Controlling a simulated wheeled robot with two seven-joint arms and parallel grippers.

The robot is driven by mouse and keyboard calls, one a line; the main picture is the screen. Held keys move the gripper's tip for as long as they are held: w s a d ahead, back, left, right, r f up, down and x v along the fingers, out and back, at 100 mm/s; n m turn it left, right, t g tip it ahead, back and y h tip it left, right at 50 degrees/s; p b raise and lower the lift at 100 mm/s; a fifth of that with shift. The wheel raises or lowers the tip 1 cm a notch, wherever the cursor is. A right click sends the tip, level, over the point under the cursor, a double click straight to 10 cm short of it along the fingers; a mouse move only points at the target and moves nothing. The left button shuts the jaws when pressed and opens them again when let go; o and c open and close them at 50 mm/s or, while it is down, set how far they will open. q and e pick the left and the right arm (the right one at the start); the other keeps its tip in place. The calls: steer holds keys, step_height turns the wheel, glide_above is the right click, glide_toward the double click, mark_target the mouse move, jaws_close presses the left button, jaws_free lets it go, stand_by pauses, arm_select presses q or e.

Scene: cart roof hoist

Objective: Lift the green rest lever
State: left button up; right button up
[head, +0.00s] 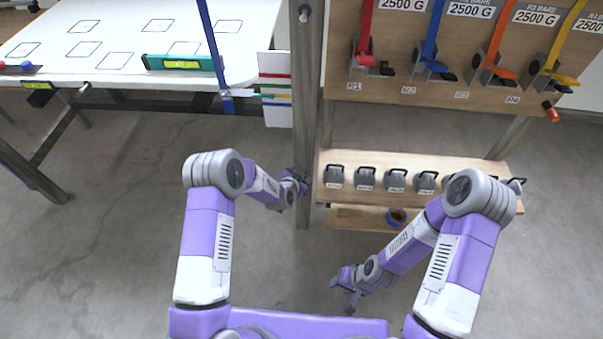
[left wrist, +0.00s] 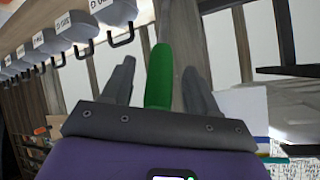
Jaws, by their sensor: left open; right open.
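The green rest lever (left wrist: 160,84) stands between the two fingers of my left gripper (left wrist: 158,65) in the left wrist view. The fingers are apart, with a gap showing on both sides of the lever. In the head view my left gripper (head: 300,181) is beside the upright post (head: 306,120); the lever is hidden there. My right gripper (head: 344,293) is open and empty, low over the floor in front of the wooden shelf.
A wooden shelf (head: 450,163) right of the post carries several grey weights with handles; they also show in the left wrist view (left wrist: 72,28). Coloured straps hang on the board (head: 455,92). A white table (head: 110,60) stands at left.

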arm_select(q)
steer(key=shift+p+v, duration=0.3)
steer(key=shift+v, duration=2.35)
